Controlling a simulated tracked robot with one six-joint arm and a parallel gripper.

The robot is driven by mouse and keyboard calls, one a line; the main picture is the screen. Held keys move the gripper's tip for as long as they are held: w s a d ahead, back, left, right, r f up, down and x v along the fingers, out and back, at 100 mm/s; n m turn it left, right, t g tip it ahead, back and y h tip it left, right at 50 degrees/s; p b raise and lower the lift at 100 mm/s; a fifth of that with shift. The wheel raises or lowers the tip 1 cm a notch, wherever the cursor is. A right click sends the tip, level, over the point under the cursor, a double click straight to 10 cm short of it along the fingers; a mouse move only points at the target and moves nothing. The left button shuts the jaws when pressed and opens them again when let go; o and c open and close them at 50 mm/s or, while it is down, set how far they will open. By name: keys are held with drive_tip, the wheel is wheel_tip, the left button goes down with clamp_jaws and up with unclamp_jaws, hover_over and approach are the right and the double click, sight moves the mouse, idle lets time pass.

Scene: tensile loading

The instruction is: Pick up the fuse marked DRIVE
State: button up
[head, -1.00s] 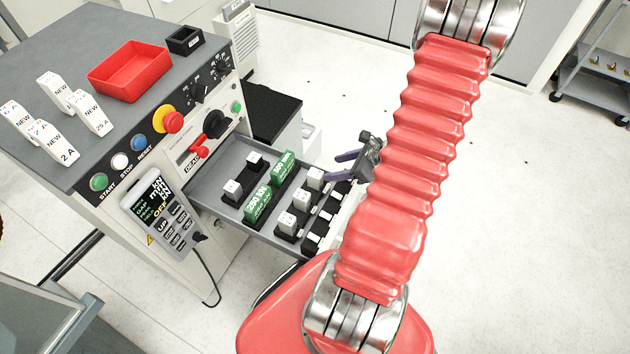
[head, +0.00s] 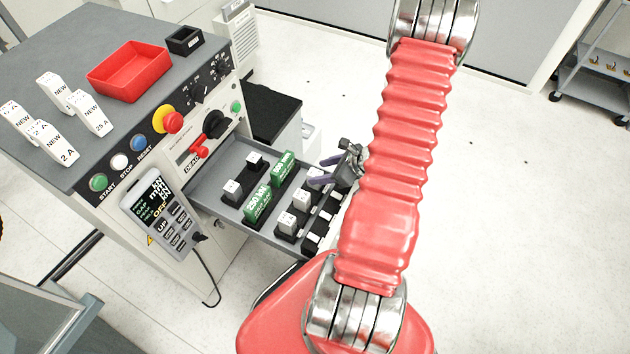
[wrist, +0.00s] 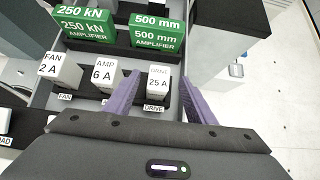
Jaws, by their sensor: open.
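The fuse marked DRIVE (wrist: 158,80) is a white block reading 25 A, seated in a black holder labelled DRIVE in the open drawer (head: 262,232). In the wrist view it stands between my two purple fingers (wrist: 153,98), with gaps showing on both sides. My gripper (head: 322,171) is open and comes over the drawer's right side in the head view, partly covering a white fuse there. The AMP 6 A fuse (wrist: 104,73) and FAN 2 A fuse (wrist: 60,70) stand to the left in the wrist view.
Green amplifier modules, 250 kN (wrist: 86,25) and 500 mm (wrist: 158,32), stand behind the fuses. Spare NEW fuses (head: 60,145), a red tray (head: 130,70) and a black box (head: 184,40) are on the cabinet top. Open floor lies to the right.

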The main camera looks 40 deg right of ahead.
sight(315, 173)
drive_tip(key=shift+x, duration=1.75)
drive_tip(key=shift+a, duration=0.1)
drive_tip(key=shift+c, duration=0.5)
drive_tip(key=c, duration=1.1)
drive_tip(key=shift+r, duration=0.2)
wheel_tip(315, 173, up, 18)
drive_tip(key=shift+f, duration=0.15)
